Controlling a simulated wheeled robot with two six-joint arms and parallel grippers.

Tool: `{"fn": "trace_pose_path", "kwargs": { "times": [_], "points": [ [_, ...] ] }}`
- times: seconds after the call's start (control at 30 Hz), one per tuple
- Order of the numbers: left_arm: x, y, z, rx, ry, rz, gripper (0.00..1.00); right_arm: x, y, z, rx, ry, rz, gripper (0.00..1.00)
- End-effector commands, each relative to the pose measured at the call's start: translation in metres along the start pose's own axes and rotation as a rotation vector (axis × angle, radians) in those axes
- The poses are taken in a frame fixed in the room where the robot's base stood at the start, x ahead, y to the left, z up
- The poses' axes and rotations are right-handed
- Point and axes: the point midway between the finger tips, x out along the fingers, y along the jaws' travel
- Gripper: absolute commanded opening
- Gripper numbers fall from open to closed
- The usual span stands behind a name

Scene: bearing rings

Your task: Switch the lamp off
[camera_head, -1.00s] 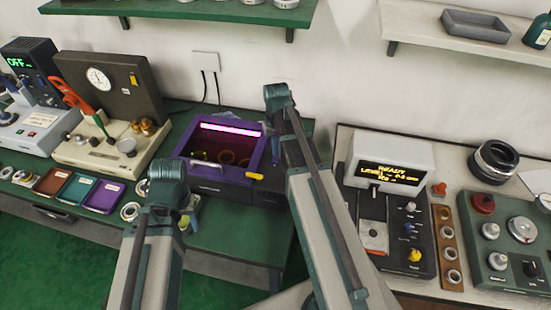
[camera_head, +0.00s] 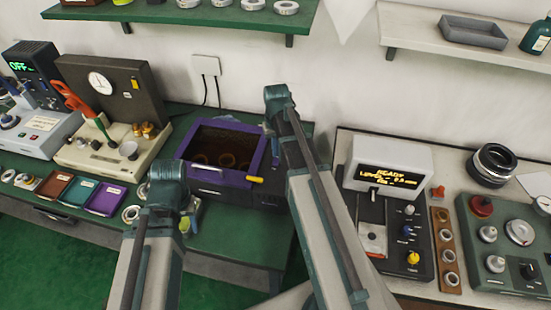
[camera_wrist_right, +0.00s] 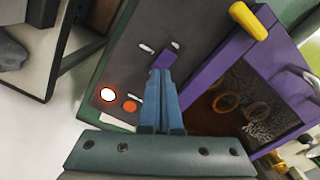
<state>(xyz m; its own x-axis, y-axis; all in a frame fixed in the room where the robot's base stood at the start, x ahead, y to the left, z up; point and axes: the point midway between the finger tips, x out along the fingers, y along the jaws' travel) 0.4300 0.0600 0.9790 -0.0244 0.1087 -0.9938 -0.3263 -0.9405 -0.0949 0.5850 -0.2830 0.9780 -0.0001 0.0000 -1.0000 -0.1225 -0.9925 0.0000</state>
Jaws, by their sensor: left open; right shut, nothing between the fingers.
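The purple-framed lamp box (camera_head: 262,160) stands on the green bench in the head view, its inside dark, with several rings visible within. In the right wrist view its purple frame (camera_wrist_right: 214,62) is on the right. Beside it is a dark control panel (camera_wrist_right: 118,60) with a purple switch (camera_wrist_right: 164,56), a glowing white button (camera_wrist_right: 108,95) and an orange button (camera_wrist_right: 130,106). My right gripper (camera_wrist_right: 163,75) is shut and empty, its tips at the purple switch; I cannot tell whether they touch. My left gripper (camera_head: 188,220) is open in front of the box, partly hidden by my arm.
A yellow handle (camera_head: 255,180) sticks out at the box's front corner. Coloured trays (camera_head: 104,199) and loose rings lie to the left. A white-topped device (camera_head: 390,165) stands on the right bench. A shelf (camera_head: 190,16) hangs above.

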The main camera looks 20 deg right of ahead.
Motion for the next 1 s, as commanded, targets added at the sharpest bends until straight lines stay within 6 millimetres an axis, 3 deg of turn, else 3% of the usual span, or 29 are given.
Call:
{"fn": "trace_pose_path", "kwargs": {
  "times": [0.6,1.0],
  "points": [
    [-0.05,-0.005,0.003,0.002,0.0,0.0,0.5,-0.05,0.0,0.0,0.0,0.0,0.0,0.0],
    [-0.049,-0.005,0.003,0.002,0.0,0.0,0.5,-0.05,0.0,0.0,0.0,0.0,0.0,0.0]
  ]
}}
